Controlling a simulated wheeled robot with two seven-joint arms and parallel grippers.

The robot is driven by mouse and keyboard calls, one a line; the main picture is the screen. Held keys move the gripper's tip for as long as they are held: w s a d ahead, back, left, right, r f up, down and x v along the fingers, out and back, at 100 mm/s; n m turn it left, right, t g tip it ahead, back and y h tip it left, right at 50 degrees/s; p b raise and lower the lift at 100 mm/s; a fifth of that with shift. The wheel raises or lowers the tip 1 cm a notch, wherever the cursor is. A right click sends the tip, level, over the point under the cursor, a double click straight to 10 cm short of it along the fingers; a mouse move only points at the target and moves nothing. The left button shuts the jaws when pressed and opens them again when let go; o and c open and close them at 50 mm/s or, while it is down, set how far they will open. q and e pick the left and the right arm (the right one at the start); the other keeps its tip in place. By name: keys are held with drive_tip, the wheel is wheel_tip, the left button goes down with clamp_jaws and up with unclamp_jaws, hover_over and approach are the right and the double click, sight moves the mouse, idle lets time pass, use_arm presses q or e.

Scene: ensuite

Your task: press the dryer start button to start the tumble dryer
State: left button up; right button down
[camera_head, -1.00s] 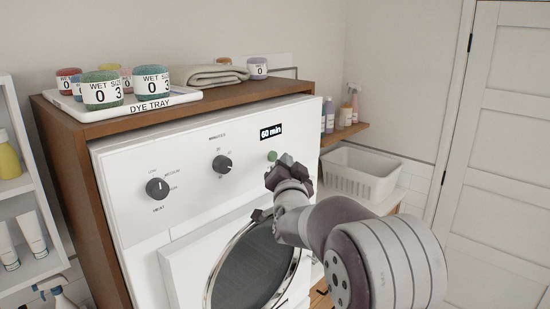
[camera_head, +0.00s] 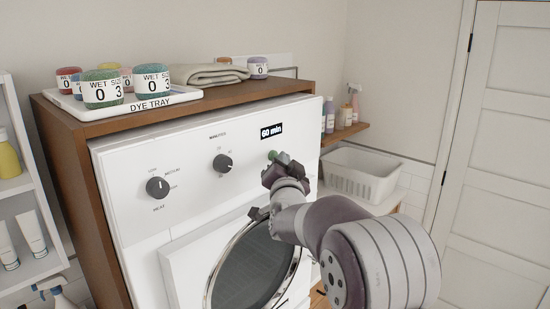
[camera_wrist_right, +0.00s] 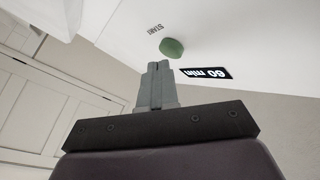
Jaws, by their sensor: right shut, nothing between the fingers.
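The white tumble dryer (camera_head: 190,190) stands in a brown wooden cabinet. Its green start button (camera_head: 272,155) is at the right of the front panel, partly hidden by my right gripper (camera_head: 278,160). In the right wrist view the green button (camera_wrist_right: 172,47) shows whole, beside the word START. My right gripper (camera_wrist_right: 158,68) is shut with nothing in it, its tips just short of the button in that view; whether they touch it I cannot tell. The display (camera_head: 271,132) reads 60 min. My left gripper is not in view.
The heat knob (camera_head: 157,187) and minutes knob (camera_head: 222,163) are left of the button. The round dryer door (camera_head: 250,268) is below. A dye tray (camera_head: 150,104) with several jars and a folded cloth (camera_head: 205,74) lie on top. A white basket (camera_head: 362,174) stands right.

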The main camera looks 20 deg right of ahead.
drive_tip(key=shift+w+a, duration=0.15)
drive_tip(key=shift+w, duration=0.25)
idle(0.7)
drive_tip(key=s+d+b, duration=0.3)
drive_tip(key=s+b, duration=0.4)
idle(0.6)
drive_tip(key=shift+s, duration=0.1)
idle(0.5)
